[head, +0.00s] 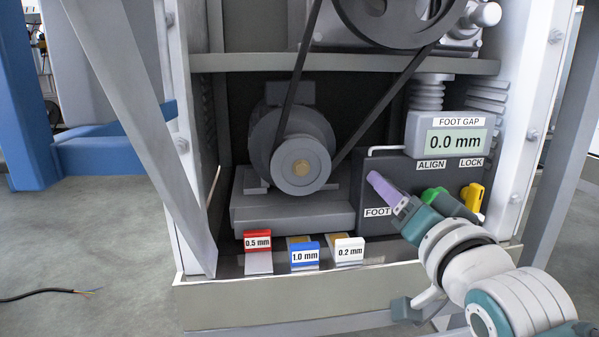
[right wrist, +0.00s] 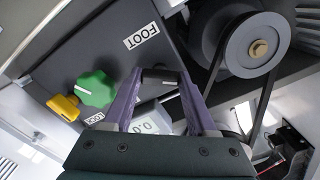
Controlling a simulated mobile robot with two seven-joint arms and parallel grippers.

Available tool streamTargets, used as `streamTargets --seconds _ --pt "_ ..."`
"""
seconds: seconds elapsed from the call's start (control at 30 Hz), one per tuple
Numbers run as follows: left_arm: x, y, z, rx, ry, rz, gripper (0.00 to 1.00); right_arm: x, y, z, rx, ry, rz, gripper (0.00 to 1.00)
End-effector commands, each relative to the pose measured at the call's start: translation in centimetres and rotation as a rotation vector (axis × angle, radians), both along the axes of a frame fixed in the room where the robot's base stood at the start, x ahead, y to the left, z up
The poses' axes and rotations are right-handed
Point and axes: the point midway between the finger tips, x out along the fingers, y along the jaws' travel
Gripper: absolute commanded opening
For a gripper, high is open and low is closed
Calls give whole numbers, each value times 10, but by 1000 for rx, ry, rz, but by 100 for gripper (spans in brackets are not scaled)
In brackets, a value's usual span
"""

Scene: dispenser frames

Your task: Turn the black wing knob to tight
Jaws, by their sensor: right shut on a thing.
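The black wing knob (right wrist: 160,75) shows in the right wrist view as a dark bar between my purple fingertips. In the head view it is hidden behind my gripper, near the FOOT label on the dark panel (head: 372,163). My right gripper (head: 374,180) reaches in from the lower right and is shut on the knob; the wrist view shows its fingers (right wrist: 160,80) on both ends of the bar. The display (head: 455,141) above reads FOOT GAP 0.0 mm. My left gripper is not in view.
A green knob (head: 432,194) under ALIGN and a yellow knob (head: 472,195) under LOCK sit right of my fingers. Red (head: 257,240), blue (head: 304,256) and white (head: 349,249) tagged shims lie in front of the motor (head: 290,140). A belt (head: 385,108) runs above.

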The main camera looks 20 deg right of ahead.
Motion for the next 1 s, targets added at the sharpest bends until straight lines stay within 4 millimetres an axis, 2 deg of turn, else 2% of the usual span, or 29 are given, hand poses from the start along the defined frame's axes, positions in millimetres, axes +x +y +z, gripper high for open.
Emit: streamTargets --seconds 0.03,0.4,0.7,1.0 --pt "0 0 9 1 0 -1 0 0 0 4 45 -7 0 2" --pt "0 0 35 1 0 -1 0 0 0 3 383 -91 1 2" --pt "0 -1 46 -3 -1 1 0 0 0 1 650 -155 1 2" --pt "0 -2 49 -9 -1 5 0 0 0 0 844 -203 2 2"
